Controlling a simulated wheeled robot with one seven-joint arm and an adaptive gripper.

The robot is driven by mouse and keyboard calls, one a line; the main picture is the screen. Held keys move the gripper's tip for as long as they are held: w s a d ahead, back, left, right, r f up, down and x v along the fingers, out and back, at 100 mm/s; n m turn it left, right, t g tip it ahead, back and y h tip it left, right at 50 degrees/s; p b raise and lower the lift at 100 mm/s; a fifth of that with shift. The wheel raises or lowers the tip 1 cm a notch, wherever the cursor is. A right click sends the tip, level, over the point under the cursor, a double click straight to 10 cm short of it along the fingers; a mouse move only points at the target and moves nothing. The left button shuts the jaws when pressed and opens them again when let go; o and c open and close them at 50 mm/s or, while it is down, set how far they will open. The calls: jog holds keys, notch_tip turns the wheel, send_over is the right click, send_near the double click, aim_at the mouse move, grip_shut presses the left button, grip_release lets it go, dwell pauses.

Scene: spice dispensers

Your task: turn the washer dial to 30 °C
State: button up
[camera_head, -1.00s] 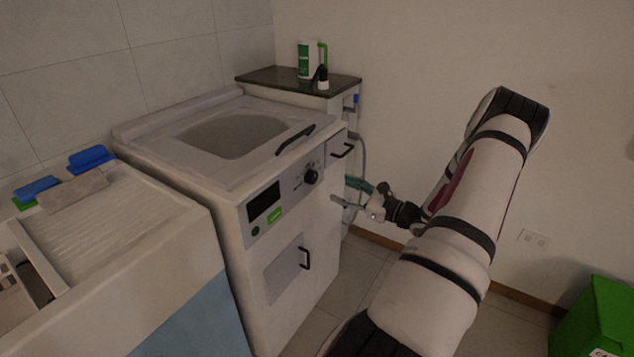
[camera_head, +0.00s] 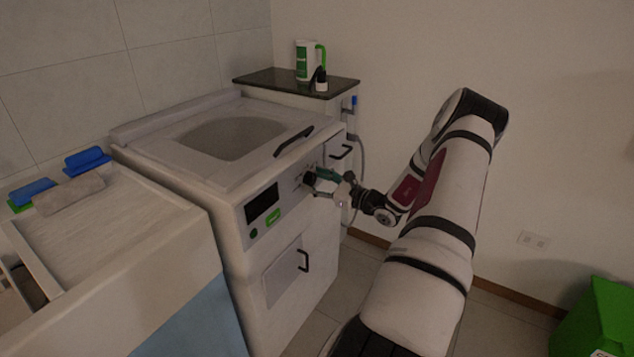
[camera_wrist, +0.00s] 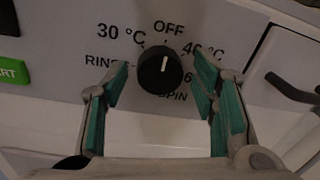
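The washer (camera_head: 226,165) stands left of my arm in the head view, with its control panel facing right and front. The round black dial (camera_wrist: 160,72) is in the middle of the wrist view. Its white mark points up, just about at OFF; 30 °C is printed to the upper left, 40 °C to the right, and RINSE and SPIN below, partly covered. My gripper (camera_wrist: 161,88) is open, with one green-padded finger on each side of the dial and visible gaps to it. In the head view my gripper (camera_head: 322,180) is at the panel and partly hides the dial.
The green START button (camera_wrist: 12,72) is at the left of the wrist view. A dark drawer handle (camera_wrist: 285,75) is at the right. A small cabinet (camera_head: 345,88) with bottles stands behind the washer. A green bin (camera_head: 600,315) is at the lower right.

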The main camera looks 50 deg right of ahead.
jog(key=c, duration=0.8)
jog(key=shift+c, duration=0.2)
jog(key=shift+n, duration=0.4)
jog(key=n+b, duration=0.2)
jog(key=n, duration=0.1)
jog(key=n+b, duration=0.1)
jog(key=shift+f+n+b, duration=0.25)
jog(key=shift+n+b, duration=0.05)
jog(key=n+b, duration=0.3)
jog(key=n, duration=0.1)
jog(key=shift+n+t+b, duration=0.3)
jog(key=shift+n+b, duration=0.1)
jog(key=shift+b, duration=0.05)
jog(key=o, duration=1.2)
jog(key=shift+r, duration=0.1)
jog(key=shift+c, duration=0.2)
